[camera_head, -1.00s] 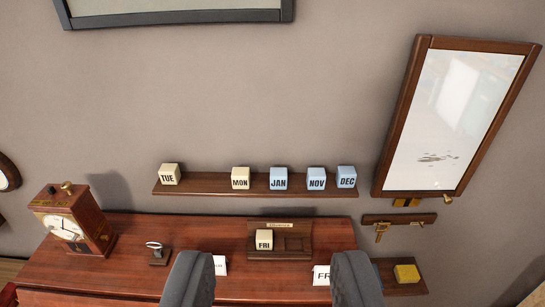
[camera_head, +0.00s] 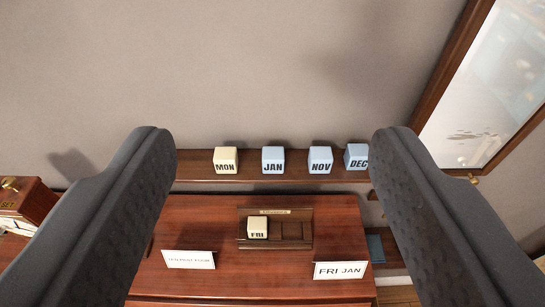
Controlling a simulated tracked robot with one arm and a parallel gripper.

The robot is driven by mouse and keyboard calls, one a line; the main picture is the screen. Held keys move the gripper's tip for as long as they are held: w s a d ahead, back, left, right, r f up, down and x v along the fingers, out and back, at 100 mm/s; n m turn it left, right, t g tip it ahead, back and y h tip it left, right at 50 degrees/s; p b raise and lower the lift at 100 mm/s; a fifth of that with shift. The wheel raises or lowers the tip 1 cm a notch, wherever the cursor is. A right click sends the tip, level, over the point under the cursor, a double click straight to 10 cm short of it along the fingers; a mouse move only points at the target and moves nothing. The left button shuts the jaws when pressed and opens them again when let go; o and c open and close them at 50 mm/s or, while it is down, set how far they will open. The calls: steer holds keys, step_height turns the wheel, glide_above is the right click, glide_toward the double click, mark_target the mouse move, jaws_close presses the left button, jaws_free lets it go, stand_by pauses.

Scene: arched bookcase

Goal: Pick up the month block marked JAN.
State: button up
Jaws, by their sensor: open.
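The blue block marked JAN (camera_head: 273,160) sits on the narrow wooden wall shelf (camera_head: 200,179). A cream MON block (camera_head: 225,160) stands to its left, and blue NOV (camera_head: 320,160) and DEC (camera_head: 356,157) blocks stand to its right, with gaps between them. My gripper (camera_head: 268,140) is open and empty. Its two dark fingers frame the blocks, with JAN near the middle between them. The right finger covers the edge of DEC. The left finger hides the shelf's left end; the TUE block is not visible.
Below is a wooden cabinet top (camera_head: 185,220) with a holder (camera_head: 290,244) carrying a FRI block (camera_head: 257,228). Two white cards stand there, one reading FRI JAN (camera_head: 340,270). The wall above the shelf is bare.

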steer(key=w+f+g+p, duration=0.1)
steer(key=w+f, duration=0.7)
steer(key=f, duration=0.4)
steer(key=g+p, duration=0.1)
glide_toward(273, 162)
steer(key=p+x, duration=0.1)
steer(key=x, duration=0.3)
steer(key=shift+w+r, duration=0.15)
steer(key=shift+f+p+x, duration=0.25)
steer(key=shift+p+x, duration=0.2)
steer(key=shift+x, duration=2.15)
steer(key=c, duration=1.1)
